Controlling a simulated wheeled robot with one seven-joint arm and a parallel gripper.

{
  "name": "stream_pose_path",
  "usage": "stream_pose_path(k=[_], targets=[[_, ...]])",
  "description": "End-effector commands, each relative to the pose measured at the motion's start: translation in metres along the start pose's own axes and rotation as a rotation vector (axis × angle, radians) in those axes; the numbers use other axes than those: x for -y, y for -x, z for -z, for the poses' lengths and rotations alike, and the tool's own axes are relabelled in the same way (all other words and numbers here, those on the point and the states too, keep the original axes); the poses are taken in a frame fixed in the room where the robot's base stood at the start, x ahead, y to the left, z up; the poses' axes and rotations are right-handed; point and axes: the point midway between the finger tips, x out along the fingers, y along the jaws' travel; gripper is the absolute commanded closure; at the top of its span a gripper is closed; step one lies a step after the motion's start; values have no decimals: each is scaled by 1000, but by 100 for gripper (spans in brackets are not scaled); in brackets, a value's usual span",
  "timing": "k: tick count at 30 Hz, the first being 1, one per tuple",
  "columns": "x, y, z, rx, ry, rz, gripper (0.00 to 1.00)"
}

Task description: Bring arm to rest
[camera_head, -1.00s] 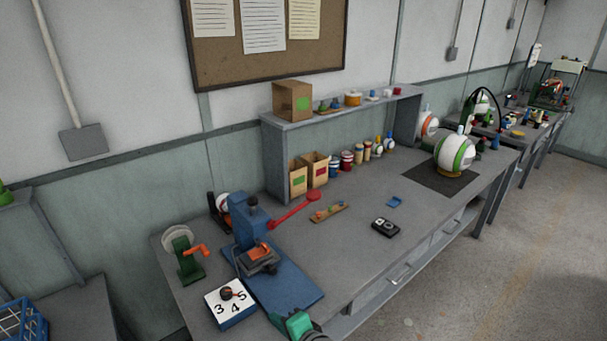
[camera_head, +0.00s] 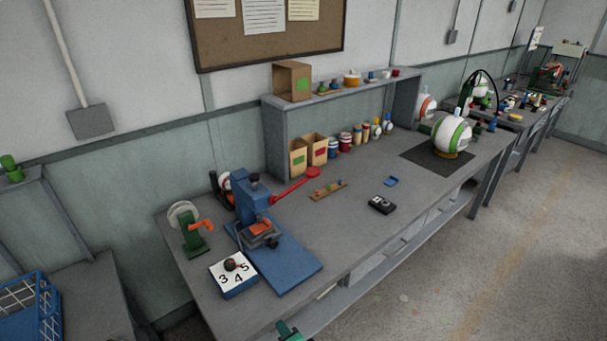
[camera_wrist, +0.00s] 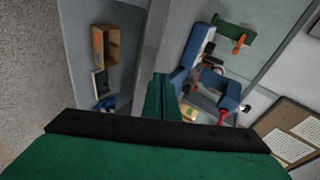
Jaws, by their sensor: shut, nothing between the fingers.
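My gripper (camera_head: 290,331) is at the bottom edge of the head view, just in front of the workbench's front edge, mostly cut off. In the wrist view its green fingers (camera_wrist: 163,97) are together with nothing between them. The blue press (camera_head: 249,205) with its red lever (camera_head: 292,187) stands on the workbench (camera_head: 355,230), apart from my gripper. The press also shows in the wrist view (camera_wrist: 190,65).
A white dial box (camera_head: 234,277) and a green device with an orange handle (camera_head: 190,232) stand at the bench's near end. A black device (camera_head: 382,205) lies mid-bench. A striped ball (camera_head: 452,137) sits on a dark mat. Floor (camera_head: 480,260) at right is clear.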

Motion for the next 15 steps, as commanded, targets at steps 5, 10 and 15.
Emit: stream_pose_path(k=[5, 10, 15], targets=[[-46, 20, -19, -98, 89, -25, 100], [-82, 50, -35, -196, 211, -57, 100], [-109, 87, -51, -282, 352, -93, 100]])
